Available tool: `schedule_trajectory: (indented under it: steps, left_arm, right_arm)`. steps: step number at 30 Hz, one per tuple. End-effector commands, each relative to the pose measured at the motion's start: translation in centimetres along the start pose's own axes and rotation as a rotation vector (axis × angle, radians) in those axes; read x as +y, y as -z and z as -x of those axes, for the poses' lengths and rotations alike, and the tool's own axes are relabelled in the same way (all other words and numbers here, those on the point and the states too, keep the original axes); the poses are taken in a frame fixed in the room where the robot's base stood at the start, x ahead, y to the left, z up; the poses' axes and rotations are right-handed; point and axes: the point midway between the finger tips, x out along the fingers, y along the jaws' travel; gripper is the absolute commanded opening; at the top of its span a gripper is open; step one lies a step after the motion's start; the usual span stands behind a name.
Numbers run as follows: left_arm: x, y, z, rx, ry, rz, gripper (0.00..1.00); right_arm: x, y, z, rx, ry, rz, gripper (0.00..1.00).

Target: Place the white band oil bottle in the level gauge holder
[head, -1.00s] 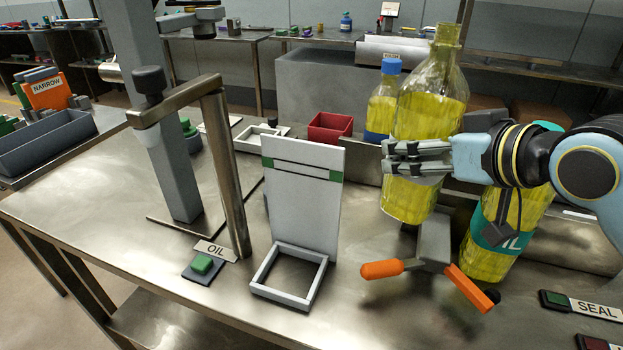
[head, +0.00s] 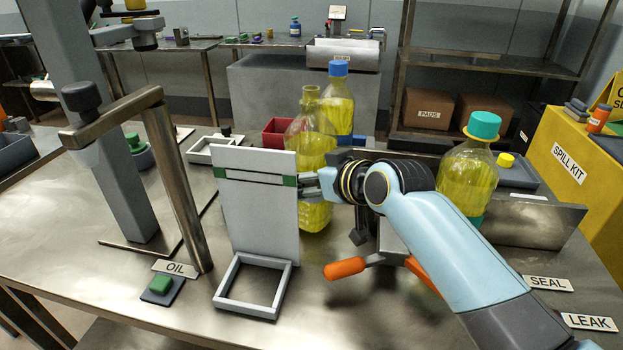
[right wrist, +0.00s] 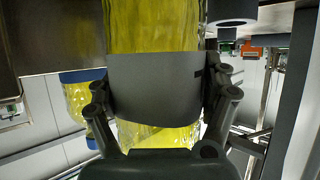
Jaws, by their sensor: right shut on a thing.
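My right gripper (head: 310,186) is shut on an uncapped clear bottle of yellow oil (head: 313,155). In the right wrist view the bottle's pale band (right wrist: 150,85) sits between the fingers. The bottle is upright, just right of and behind the level gauge holder's white back panel (head: 258,215), which hides its left edge in the head view. The holder has green marks across the panel and an empty square frame (head: 222,288) at its foot. Whether the bottle's bottom touches anything cannot be told. My left gripper is not in view.
A blue-capped bottle (head: 338,98) stands behind the held one; a teal-capped bottle (head: 470,165) stands to the right. A metal post frame (head: 180,180) is left of the holder. An orange-handled tool (head: 345,268) is right of the square frame. A green button (head: 160,285) is front left.

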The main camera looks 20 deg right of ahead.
Motion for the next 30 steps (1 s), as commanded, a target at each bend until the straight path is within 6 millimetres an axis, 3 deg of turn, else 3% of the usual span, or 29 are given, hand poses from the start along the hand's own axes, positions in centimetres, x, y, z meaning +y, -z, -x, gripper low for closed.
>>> schedule_trajectory:
  steps: [14, 15, 19, 30]
  left_arm:
    - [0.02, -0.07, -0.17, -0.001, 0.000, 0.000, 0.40]
    - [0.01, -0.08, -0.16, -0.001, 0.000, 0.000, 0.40]
    - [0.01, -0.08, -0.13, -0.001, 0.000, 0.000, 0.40]
    - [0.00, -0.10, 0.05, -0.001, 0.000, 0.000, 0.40]
  right_arm:
    - [0.06, -0.77, -0.50, 0.008, -0.001, 0.000, 0.23]
    - [0.04, -1.06, -0.52, 0.002, -0.001, 0.000, 0.83]
    - [0.04, -1.01, -0.49, 0.002, -0.001, 0.000, 1.00]
    - [0.05, -0.81, 0.05, 0.002, -0.001, 0.000, 1.00]
